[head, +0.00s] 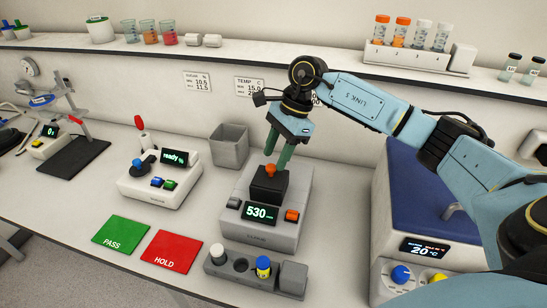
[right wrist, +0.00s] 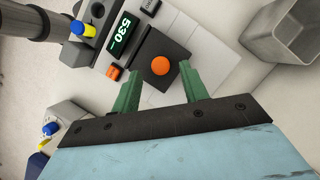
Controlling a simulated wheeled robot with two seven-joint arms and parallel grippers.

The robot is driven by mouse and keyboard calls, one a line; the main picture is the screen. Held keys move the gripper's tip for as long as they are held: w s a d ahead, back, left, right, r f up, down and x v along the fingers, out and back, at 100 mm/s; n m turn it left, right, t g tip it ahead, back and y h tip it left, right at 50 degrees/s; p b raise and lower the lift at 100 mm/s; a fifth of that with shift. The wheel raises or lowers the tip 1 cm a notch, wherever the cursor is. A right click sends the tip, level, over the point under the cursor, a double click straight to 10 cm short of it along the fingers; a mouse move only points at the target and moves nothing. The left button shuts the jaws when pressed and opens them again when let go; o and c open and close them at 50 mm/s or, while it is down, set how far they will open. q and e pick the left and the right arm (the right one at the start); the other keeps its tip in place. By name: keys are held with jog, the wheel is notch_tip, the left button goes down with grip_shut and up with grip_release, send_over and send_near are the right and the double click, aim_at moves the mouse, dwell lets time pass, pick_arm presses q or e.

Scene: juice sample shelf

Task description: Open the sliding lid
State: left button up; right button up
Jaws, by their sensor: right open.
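The grey instrument (head: 265,205) with the green 530 display stands on the bench, in the middle of the head view. On it sits a black block (head: 268,188) with an orange knob (head: 271,170) on top, which looks like the sliding lid. The knob (right wrist: 160,66) also shows in the right wrist view. My right gripper (head: 279,160) points down just above the knob. Its green fingers are apart, and in the wrist view (right wrist: 158,72) the knob lies between their tips with room on each side. Whether they reach down to knob height is unclear. My left gripper is out of view.
A grey open bin (head: 229,146) stands behind left of the instrument. A white device (head: 160,183) reading ready is to the left, near green PASS (head: 121,234) and red HOLD (head: 172,251) mats. A grey vial rack (head: 255,276) is in front. A blue-lidded machine (head: 425,190) stands right.

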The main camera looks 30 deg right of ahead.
aim_at(270, 179)
jog(key=shift+x, duration=1.15)
grip_shut()
jog(key=shift+d, duration=0.15)
